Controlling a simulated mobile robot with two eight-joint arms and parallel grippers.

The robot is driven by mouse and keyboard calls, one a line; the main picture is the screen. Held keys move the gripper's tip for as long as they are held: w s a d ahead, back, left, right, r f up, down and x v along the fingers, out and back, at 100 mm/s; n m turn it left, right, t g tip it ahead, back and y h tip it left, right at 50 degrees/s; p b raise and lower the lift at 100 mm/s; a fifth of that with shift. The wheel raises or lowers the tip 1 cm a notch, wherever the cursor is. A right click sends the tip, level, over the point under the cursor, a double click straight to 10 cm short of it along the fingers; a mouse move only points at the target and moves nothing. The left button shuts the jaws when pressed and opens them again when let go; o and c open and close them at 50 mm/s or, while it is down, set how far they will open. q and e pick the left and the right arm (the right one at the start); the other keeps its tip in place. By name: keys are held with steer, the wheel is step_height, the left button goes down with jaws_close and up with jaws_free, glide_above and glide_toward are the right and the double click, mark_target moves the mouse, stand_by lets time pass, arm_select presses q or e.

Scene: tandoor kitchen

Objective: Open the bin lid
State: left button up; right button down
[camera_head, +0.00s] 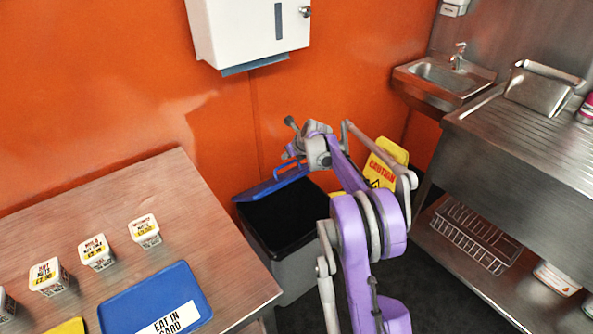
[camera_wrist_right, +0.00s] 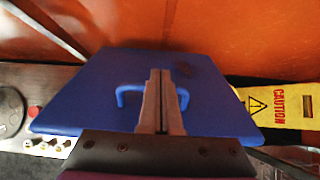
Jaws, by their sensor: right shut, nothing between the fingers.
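The grey bin (camera_head: 291,262) stands on the floor between the table and the sink unit. Its dark inside shows from above. Its blue lid (camera_head: 262,188) is raised at the back of the bin, partly hidden by my right arm. In the right wrist view the lid's flat face (camera_wrist_right: 95,88) fills the middle, with a blue handle (camera_wrist_right: 122,94) on it. My right gripper (camera_wrist_right: 161,72) is shut and empty, its fingers in front of the handle's middle. I cannot tell whether they touch the lid. My left gripper is not in view.
A steel table (camera_head: 130,190) with several small tubs and a blue board (camera_head: 135,300) is at left. A yellow caution sign (camera_head: 383,165) stands right of the bin. A steel sink unit (camera_head: 520,150) is at right, and a white dispenser (camera_head: 250,30) hangs on the orange wall.

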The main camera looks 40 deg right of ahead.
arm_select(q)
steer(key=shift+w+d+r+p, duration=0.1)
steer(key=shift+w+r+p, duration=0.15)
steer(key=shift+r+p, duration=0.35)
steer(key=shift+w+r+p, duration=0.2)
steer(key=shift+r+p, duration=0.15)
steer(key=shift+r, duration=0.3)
arm_select(e)
steer(key=w+r, duration=0.2)
steer(key=w, duration=0.4)
steer(key=shift+d+r, duration=0.15)
steer(key=shift+d, duration=0.25)
